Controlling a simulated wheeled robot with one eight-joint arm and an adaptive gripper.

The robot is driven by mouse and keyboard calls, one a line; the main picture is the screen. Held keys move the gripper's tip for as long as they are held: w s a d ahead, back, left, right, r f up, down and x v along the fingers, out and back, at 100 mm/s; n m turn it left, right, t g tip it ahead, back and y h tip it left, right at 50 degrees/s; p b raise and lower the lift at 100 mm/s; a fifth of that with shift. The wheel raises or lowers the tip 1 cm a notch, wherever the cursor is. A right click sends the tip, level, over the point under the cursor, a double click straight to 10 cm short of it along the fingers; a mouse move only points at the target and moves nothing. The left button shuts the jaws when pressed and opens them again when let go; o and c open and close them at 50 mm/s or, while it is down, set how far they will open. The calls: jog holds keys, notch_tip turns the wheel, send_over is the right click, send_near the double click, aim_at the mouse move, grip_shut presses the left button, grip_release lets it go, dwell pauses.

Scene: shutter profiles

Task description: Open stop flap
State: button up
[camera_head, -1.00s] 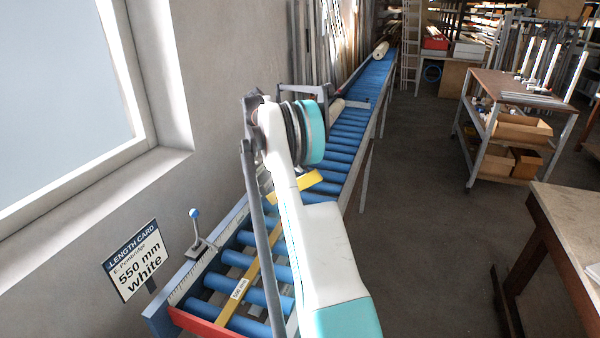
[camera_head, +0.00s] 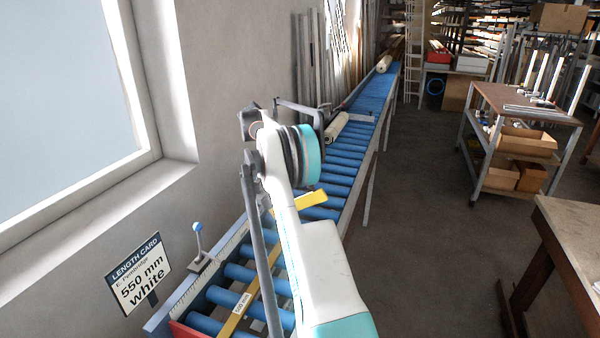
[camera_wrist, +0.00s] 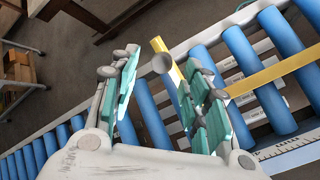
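A yellow flap (camera_head: 300,199) sticks out over the blue roller conveyor (camera_head: 345,160), partly hidden behind my arm.
A blue-knobbed lever (camera_head: 198,230) stands by the scale on the left rail. A length card (camera_head: 140,276) reads 550 mm white. A trolley (camera_head: 520,105) and a table (camera_head: 575,225) stand right, with clear floor between.

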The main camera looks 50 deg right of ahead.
notch_tip(320, 180, up, 10)
dwell(0.6)
